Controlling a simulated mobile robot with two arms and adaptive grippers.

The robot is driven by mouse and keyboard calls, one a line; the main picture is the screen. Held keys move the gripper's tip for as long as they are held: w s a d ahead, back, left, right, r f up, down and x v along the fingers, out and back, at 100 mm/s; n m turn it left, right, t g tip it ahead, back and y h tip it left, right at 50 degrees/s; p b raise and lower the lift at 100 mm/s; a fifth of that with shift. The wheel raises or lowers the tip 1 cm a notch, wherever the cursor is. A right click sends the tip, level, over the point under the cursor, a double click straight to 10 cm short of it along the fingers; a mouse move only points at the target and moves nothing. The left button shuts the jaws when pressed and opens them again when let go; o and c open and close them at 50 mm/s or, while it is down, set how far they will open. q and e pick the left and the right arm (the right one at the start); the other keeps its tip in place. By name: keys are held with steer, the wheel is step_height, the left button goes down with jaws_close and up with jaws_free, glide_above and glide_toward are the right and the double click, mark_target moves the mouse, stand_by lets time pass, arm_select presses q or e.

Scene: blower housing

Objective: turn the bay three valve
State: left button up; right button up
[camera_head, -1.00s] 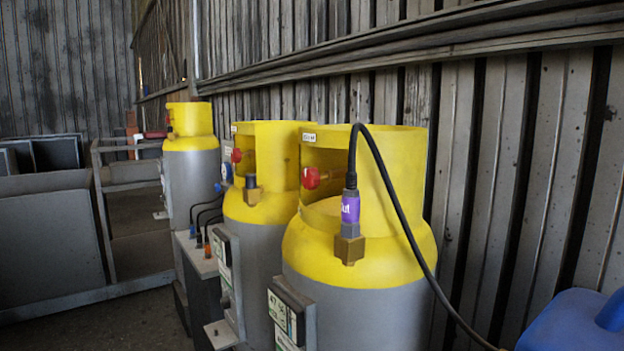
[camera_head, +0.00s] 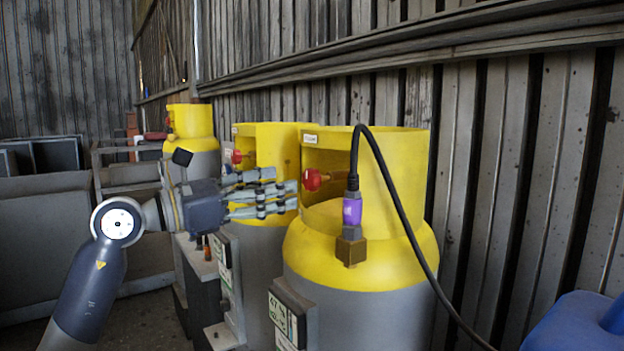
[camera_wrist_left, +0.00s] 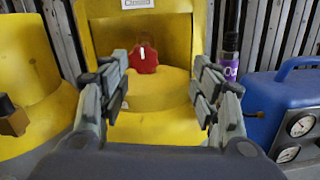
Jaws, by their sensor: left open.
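The nearest yellow and grey cylinder (camera_head: 365,265) has a red valve knob (camera_head: 314,179) inside its cut-out yellow collar. A small label (camera_wrist_left: 150,3) above this knob seems to read "Closed". My left gripper (camera_head: 285,188) is open, its fingertips just left of the knob in the head view. In the left wrist view, the red knob (camera_wrist_left: 143,58) with a white mark lies ahead between the spread fingers (camera_wrist_left: 159,61), apart from both. A second red knob (camera_head: 237,156) is on the middle cylinder. No bay number is readable. My right gripper is not in view.
A black cable (camera_head: 388,185) rises from a purple-banded connector (camera_head: 352,212) beside the knob and arcs to the right. A blue case (camera_head: 570,325) stands at lower right, with gauges (camera_wrist_left: 300,124) in the wrist view. A ribbed wall (camera_head: 510,170) is close behind.

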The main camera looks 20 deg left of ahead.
mark_target(308, 178)
arm_select(q)
steer(key=shift+y, duration=0.8)
steer(key=p+x, duration=0.1)
steer(key=x, duration=0.1)
steer(key=a+p+x, duration=0.1)
steer(key=x, duration=0.2)
steer(key=w+p+x, duration=0.1)
steer(key=x, duration=0.2)
steer(key=shift+w+r, duration=0.25)
steer(key=shift+r, duration=0.05)
steer(key=shift+w+d+f, duration=0.1)
steer(key=shift+w+d, duration=0.25)
steer(key=shift+w, duration=0.25)
steer(key=c, duration=1.1)
